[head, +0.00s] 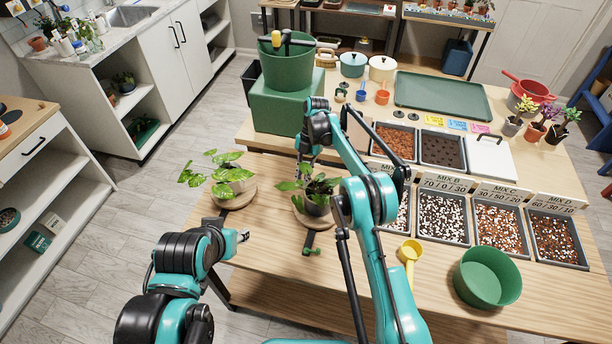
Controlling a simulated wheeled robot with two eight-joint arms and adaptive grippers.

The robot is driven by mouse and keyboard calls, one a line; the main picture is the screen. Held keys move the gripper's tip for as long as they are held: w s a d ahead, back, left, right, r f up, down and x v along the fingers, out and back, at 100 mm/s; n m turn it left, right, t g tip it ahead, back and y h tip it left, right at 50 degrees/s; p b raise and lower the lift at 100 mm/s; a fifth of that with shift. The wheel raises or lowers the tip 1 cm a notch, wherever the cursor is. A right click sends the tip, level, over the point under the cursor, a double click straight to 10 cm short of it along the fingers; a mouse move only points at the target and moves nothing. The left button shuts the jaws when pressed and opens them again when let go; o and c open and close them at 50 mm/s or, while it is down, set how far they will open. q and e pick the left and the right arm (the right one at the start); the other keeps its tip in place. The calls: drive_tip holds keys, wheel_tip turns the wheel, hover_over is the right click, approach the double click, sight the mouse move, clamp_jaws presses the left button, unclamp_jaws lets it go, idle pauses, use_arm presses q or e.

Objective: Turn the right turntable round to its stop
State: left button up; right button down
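The right turntable (300,217) is a round wooden disc on the table. A dark pot (317,206) with a leafy green plant (325,186) stands on it. A dark strip with a green end piece (311,250) reaches from its front side. My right gripper (302,178) points down at the plant's back left, close to the leaves; its fingertips are partly hidden and contact is unclear. The left turntable (240,200) carries another potted plant (228,178). My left gripper (243,237) is near the table's left edge, in front of the left turntable, with no object visible in it.
A green box (285,105) with a green bucket (287,66) stands behind. Mix trays (443,218) lie at the right, partly behind my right arm. A yellow scoop (410,251) and a green bowl (487,277) are at the front right. Bare tabletop lies between the turntables.

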drive_tip(key=shift+s+a+n, duration=0.15)
drive_tip(key=shift+a+n, duration=0.15)
drive_tip(key=shift+a, duration=0.1)
idle(0.3)
drive_tip(key=c, duration=1.5)
unclamp_jaws()
drive_tip(key=shift+a, duration=0.1)
drive_tip(key=shift+c, duration=0.2)
drive_tip(key=shift+d+r, duration=0.2)
drive_tip(key=shift+r, duration=0.05)
drive_tip(key=a+v, duration=0.1)
drive_tip(key=v, duration=0.5)
drive_tip(key=shift+w+d+r, duration=0.25)
drive_tip(key=shift+d+r, duration=0.15)
drive_tip(key=shift+r, duration=0.1)
